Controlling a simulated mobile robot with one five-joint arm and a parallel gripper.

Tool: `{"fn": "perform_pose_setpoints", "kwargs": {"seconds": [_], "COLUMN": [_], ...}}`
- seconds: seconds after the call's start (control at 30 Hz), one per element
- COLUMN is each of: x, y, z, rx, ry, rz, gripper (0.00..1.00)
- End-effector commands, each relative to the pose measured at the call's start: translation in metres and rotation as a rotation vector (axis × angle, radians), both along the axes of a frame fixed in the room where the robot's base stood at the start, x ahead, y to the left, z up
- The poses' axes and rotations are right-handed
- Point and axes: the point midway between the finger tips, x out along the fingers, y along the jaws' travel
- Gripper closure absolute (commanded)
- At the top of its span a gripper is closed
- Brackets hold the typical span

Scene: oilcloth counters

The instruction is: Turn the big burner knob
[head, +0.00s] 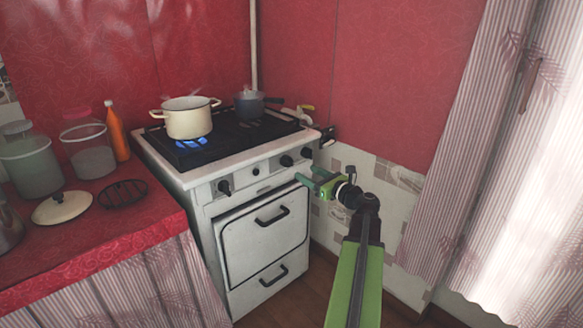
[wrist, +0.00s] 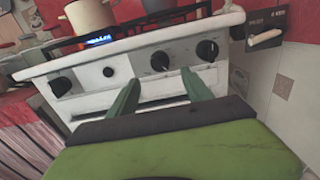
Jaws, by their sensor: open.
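The white stove's front panel (head: 240,178) carries a row of dark knobs. The left knob (head: 224,187) also shows in the wrist view (wrist: 61,86). The middle knob (wrist: 160,61) and the right knob (wrist: 207,50) sit close together; they also show in the head view, the middle one (head: 286,160) beside the right one (head: 307,153). A small round knob (wrist: 108,72) is between left and middle. I cannot tell surely which is the big burner knob. My gripper (head: 308,175) is open and empty in front of the panel's right end. Its green fingers (wrist: 161,77) point toward the middle knob, apparently apart from it.
A cream pot (head: 188,120) stands over a lit blue burner; a dark pan (head: 248,106) is behind it. A dark panel with a pale lever (wrist: 264,37) is right of the stove. Jars, an orange bottle (head: 116,133) and a lid (head: 61,207) are on the red counter (head: 120,235).

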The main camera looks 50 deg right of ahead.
Motion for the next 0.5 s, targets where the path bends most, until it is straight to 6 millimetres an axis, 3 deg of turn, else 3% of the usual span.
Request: {"fn": "perform_pose_setpoints", "kwargs": {"seconds": [0.03,0.23,0.5], "x": [0.016,0.06,0.085], "y": [-0.003,-0.005,-0.007], "z": [0.0,0.0,0.0], "rx": [0.0,0.0,0.0], "ry": [0.0,0.0,0.0], "rz": [0.004,0.002,0.0], "gripper": [0.42,0.42,0.42]}}
